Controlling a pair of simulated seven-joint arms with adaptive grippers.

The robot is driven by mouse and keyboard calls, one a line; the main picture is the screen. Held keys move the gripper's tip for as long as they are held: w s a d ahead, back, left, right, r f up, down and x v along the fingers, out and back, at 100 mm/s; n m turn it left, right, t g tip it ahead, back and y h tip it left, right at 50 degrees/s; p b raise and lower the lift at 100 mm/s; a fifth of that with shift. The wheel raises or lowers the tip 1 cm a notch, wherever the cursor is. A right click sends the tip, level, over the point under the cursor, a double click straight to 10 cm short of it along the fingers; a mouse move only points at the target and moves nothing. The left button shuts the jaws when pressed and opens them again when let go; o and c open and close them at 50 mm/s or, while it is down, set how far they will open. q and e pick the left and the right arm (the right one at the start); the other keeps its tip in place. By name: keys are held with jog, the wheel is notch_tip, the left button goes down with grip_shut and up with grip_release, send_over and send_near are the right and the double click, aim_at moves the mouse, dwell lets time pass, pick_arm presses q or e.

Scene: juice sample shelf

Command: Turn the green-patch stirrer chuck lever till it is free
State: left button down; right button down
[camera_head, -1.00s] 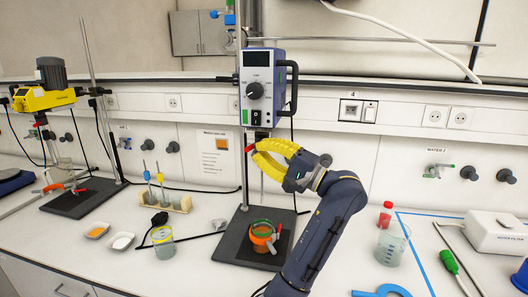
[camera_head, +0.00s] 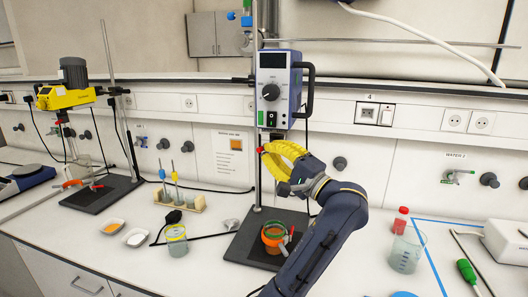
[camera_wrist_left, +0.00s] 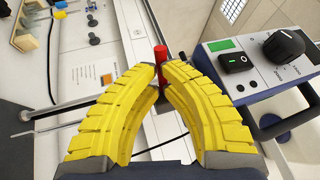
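The stirrer (camera_head: 273,88) with the green patch (camera_head: 261,117) hangs on a stand at centre; the patch is a bright green block in the wrist view (camera_wrist_left: 222,45). The small red chuck lever (camera_head: 259,150) shows below the stirrer, at my left gripper's fingertips. In the wrist view the red lever (camera_wrist_left: 161,55) stands between the yellow fingertips, which appear to close on its sides. My left gripper (camera_head: 268,152) reaches in below the stirrer. The chuck itself is mostly hidden by my fingers. My right gripper is not in view.
An orange cup with a green rim (camera_head: 273,235) stands on the black base plate (camera_head: 245,248) under the stirrer. A yellow stirrer (camera_head: 65,97) stands at left.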

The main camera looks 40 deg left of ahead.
pick_arm(q)
jog(key=shift+a, duration=0.25)
dwell(0.3)
jog(key=shift+d, duration=0.1)
dwell(0.8)
